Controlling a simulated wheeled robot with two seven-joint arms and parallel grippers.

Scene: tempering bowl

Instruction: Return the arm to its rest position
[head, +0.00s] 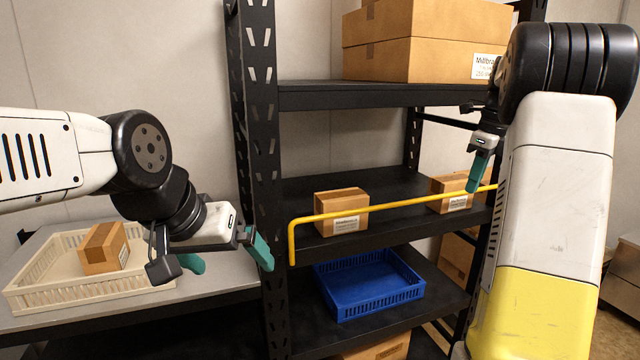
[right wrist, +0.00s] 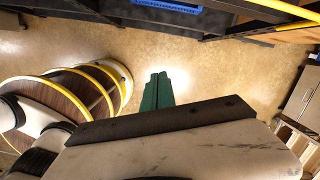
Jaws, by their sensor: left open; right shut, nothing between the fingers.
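My left gripper (head: 228,257) is open and empty in the head view. Its teal fingers are apart, in front of the shelf's left post and to the right of the cream crate. My right gripper (head: 478,172) is raised in front of the right side of the shelf, with its teal fingers pointing down. In the right wrist view its fingers (right wrist: 157,92) are shut together with nothing between them, over bare floor. My right arm's upper links hide part of the shelf's right side.
A black shelf rack (head: 345,97) has a yellow rail (head: 380,207) across its front. Cardboard boxes (head: 342,208) stand on its middle board, and a blue crate (head: 368,285) sits below. A cream crate (head: 40,293) holding a box (head: 103,248) stands on the grey table at left.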

